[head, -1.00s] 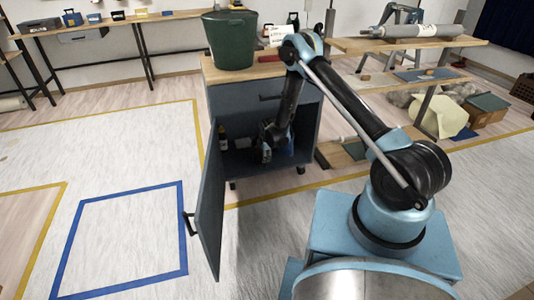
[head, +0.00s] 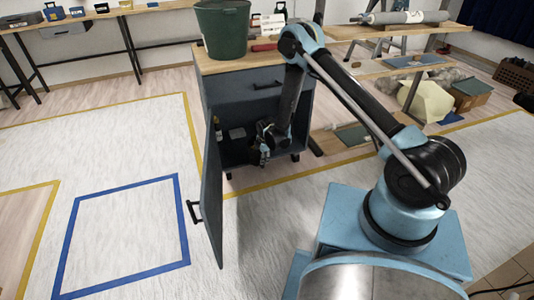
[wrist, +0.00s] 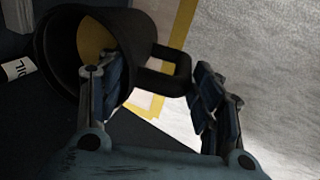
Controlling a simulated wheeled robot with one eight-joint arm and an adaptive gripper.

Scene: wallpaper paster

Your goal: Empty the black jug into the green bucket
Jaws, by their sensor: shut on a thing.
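The black jug (wrist: 65,50) fills the upper left of the wrist view, tilted, its open mouth showing and its handle (wrist: 182,70) pointing right. My gripper (wrist: 155,90) has one finger at the jug's mouth and the other beyond the handle, with the jug's wall and handle side between them; it is shut on the jug. In the head view my gripper (head: 266,146) is at the open front of the grey cabinet (head: 255,88), and I cannot make out the jug there. The green bucket (head: 222,32) stands upright on the cabinet's wooden top; its inside is hidden.
The cabinet door (head: 212,190) hangs open to the left of my gripper. A bottle (head: 220,135) stands inside the cabinet. A white-labelled item (wrist: 18,68) is close to the jug. A shelf rack (head: 400,62) stands to the right. The floor in front is clear.

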